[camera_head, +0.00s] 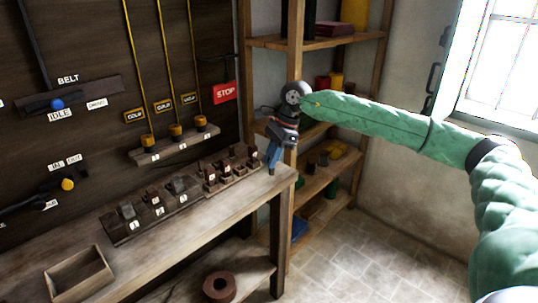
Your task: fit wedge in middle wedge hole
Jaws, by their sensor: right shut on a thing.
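My right gripper (272,163) points down at the right end of the wooden bench (240,205), its blue fingers close to the bench's right corner. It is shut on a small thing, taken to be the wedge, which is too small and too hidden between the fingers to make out. A dark board (170,210) with several numbered holders and blocks lies along the bench, left of the gripper. A second row of small dark blocks with number labels (226,170) stands nearer the gripper. I cannot tell which opening is the middle wedge hole. My left gripper is not in view.
An empty wooden tray (78,274) sits at the bench's left front. Behind stands a wall panel with yellow rods (165,70), a red STOP sign (225,92) and levers. Wooden shelves (325,180) stand right of the gripper. A brown ring (219,287) lies on the lower shelf.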

